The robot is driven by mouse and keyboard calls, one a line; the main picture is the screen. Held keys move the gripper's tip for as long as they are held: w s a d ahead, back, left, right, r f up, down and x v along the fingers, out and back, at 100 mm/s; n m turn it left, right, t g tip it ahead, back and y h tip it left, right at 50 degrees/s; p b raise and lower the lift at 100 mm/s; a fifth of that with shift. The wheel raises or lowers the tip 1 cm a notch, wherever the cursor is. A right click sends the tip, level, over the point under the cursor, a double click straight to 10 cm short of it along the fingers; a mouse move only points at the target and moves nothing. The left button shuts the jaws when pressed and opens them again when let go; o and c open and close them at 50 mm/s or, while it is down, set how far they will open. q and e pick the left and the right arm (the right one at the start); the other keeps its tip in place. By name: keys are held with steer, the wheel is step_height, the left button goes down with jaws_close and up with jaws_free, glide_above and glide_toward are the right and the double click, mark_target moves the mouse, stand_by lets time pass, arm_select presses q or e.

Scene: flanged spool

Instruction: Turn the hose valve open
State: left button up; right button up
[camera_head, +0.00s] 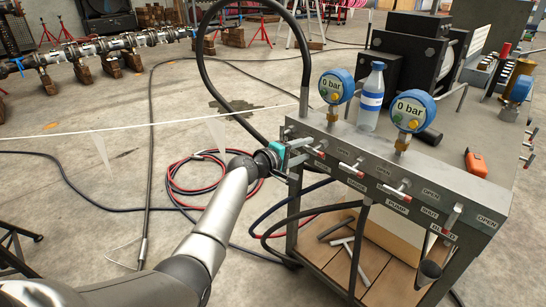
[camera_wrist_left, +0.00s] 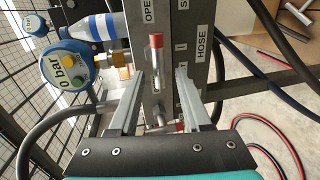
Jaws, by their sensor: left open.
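The hose valve lever (camera_wrist_left: 156,75) is a metal bar with a red tip, on a grey panel (camera_head: 410,193) beside a HOSE label (camera_wrist_left: 203,45) in the left wrist view. In the head view its red tip (camera_head: 320,153) shows at the panel's left end. My left gripper (camera_head: 303,156), with a teal body, reaches this end from the left. In the left wrist view the gripper (camera_wrist_left: 160,76) is open, and the lever appears between its two fingers. I cannot tell whether either finger touches it. My right gripper is not in view.
More red-tipped valves (camera_head: 398,189) line the panel's front. Two blue gauges (camera_head: 336,85) reading 0 bar and a bottle (camera_head: 371,97) stand above it. A black hose (camera_head: 203,60) loops behind my gripper. Red and black hoses (camera_head: 190,188) lie on the floor.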

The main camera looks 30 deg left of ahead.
arm_select(q)
steer(key=p+v, duration=0.4)
steer(key=v, duration=0.9)
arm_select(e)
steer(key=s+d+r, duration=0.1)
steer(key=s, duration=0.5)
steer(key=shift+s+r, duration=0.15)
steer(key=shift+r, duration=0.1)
arm_select(q)
steer(key=shift+r, duration=0.1)
